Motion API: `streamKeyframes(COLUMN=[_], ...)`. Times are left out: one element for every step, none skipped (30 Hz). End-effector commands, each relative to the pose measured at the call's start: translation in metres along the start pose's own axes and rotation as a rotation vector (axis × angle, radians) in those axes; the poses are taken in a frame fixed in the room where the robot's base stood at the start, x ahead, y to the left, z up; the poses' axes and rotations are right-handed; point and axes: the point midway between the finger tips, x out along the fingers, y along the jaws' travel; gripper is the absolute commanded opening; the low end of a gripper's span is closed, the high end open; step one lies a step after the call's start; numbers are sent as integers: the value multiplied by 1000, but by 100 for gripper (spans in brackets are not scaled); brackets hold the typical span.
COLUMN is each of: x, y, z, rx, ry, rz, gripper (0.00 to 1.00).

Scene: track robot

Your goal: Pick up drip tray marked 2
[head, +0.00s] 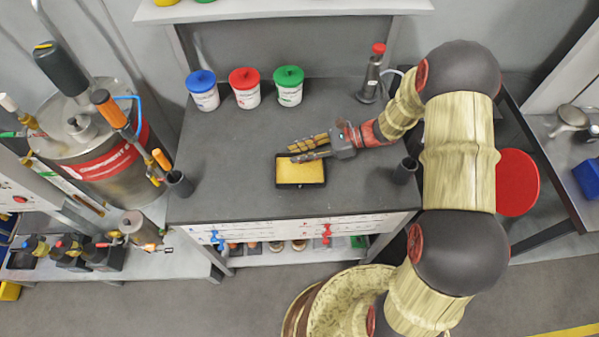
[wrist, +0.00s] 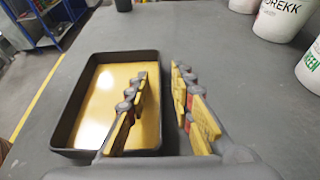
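A black rectangular drip tray (head: 301,186) with yellow contents lies on the grey bench top. It also shows in the wrist view (wrist: 68,115), left of centre; I see no number on it. My gripper (head: 292,151) is at the tray's far side in the head view, with its fingers pointing left. In the wrist view my gripper (wrist: 158,75) is open. Its left finger appears over the tray's inside and its right finger over the bench outside, with the tray's right wall between them. I cannot tell how far down the fingertips reach or whether they touch the tray.
The bench (head: 225,150) is mostly clear around the tray. Blue-lidded (head: 203,95), red-lidded (head: 245,92) and green-lidded (head: 289,90) tubs stand at the back. A red-topped bottle (head: 372,78) stands back right. Dark cups stand at the left (head: 180,184) and right (head: 405,171) edges.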

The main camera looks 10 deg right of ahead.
Motion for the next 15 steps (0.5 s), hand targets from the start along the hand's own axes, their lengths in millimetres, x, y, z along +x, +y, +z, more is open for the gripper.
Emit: streamKeyframes(x=[2, 2, 1, 1, 1, 1, 1, 1, 1, 1, 1, 1, 1, 1, 1], y=[0, 0, 0, 0, 0, 0, 0, 0, 0, 0, 0, 0, 0, 0, 0], z=[0, 0, 1, 1, 1, 1, 1, 1, 1, 1, 1, 1, 1, 1, 1], rx=[0, 0, 0, 0, 0, 0, 0, 0, 0, 0, 0, 0, 0, 0, 0], ry=[0, 0, 0, 0, 0, 0, 0, 0, 0, 0, 0, 0, 0, 0, 0], rz=[-1, -1, -2, -2, -1, -1, -1, -1, -1, -1, -1, -1, -1, -1, -1], gripper=[24, 24, 24, 24, 24, 24, 22, 20, 18, 16, 14, 12, 10, 9, 6])
